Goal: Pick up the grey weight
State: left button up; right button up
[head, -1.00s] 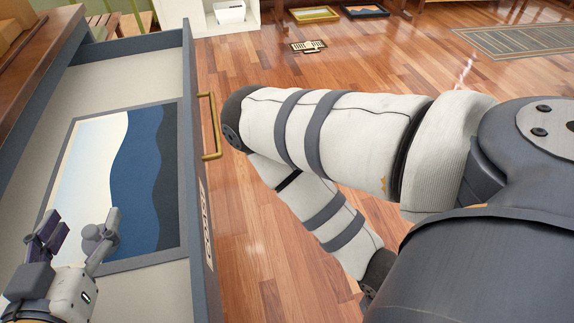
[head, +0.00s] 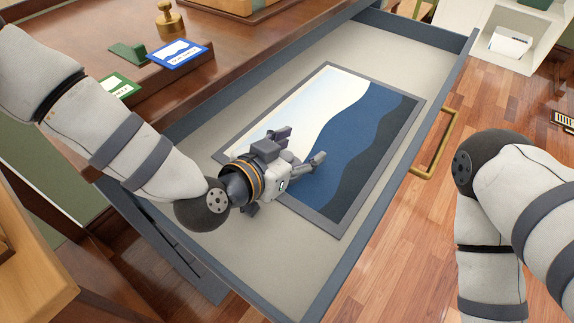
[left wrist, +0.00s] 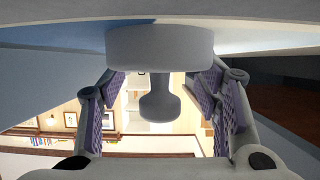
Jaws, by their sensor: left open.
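The grey weight (left wrist: 159,50) shows in the left wrist view, with a wide round base at the top of the picture and a narrower knob hanging below it. Its base is against a pale and blue surface, so this view looks upside down. My left gripper (left wrist: 160,92) is open, with one purple-padded finger on each side of the knob. I see gaps between the fingers and the knob. In the head view my left gripper (head: 299,148) is low over the print in the drawer, and it mostly hides the weight. My right gripper is out of view.
The open drawer (head: 440,75) has raised grey walls and a brass handle (head: 432,150). A blue and cream print (head: 345,130) lies in it. The wooden desk top (head: 110,45) holds a brass stamp (head: 170,20) and cards (head: 178,54). My right arm is beyond the drawer's right side.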

pick_arm(q)
grip_shut()
jog(key=shift+s, duration=0.1)
